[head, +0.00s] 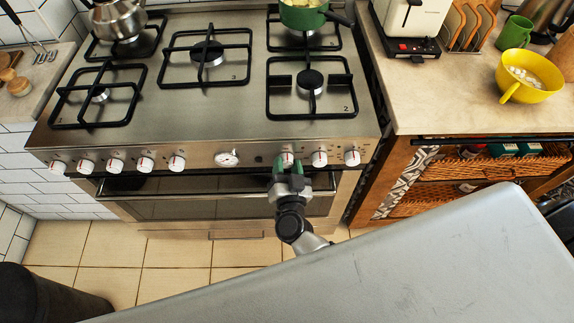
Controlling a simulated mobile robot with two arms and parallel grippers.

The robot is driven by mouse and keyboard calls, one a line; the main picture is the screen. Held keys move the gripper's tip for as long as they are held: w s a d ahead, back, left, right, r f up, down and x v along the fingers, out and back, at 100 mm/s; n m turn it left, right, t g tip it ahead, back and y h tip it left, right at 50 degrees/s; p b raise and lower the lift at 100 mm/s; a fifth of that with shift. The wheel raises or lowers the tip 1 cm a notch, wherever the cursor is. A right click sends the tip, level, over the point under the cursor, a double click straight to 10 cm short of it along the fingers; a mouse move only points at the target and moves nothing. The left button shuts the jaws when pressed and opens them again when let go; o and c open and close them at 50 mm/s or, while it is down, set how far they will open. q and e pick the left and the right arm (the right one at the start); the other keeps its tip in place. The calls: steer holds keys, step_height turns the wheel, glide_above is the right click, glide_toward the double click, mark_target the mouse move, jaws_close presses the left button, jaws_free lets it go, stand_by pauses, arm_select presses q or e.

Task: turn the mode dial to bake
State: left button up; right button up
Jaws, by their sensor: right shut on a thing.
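The stove (180,130) has a row of white knobs with red marks along its front panel. A round gauge-like dial (227,159) sits near the middle of the row. My right gripper (287,166) is at the panel, shut on a white knob (286,159) just right of that dial. The gripper hides most of this knob, so its setting cannot be read. Two more knobs (320,158) are to the right of it. The lettering on the panel is too small to read. My left gripper is not in view.
The oven handle (200,195) runs below the knobs, close to my right gripper. A green pot (303,14) and a metal kettle (119,19) stand on the burners. A yellow bowl (527,76) is on the right counter (430,95). Tiled floor (175,253) is open at the lower left.

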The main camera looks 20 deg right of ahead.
steer(key=m+b, duration=0.1)
steer(key=m, duration=0.3)
steer(key=shift+f+m, duration=0.15)
steer(key=shift+m, duration=0.25)
steer(key=m+b, duration=0.1)
steer(key=m, duration=0.3)
steer(key=shift+m+h, duration=0.3)
steer(key=shift+m, duration=0.1)
steer(key=shift+b, duration=0.3)
steer(key=o, duration=0.9)
steer(key=b+v, duration=0.1)
steer(key=v, duration=1)
steer(key=shift+f, duration=0.1)
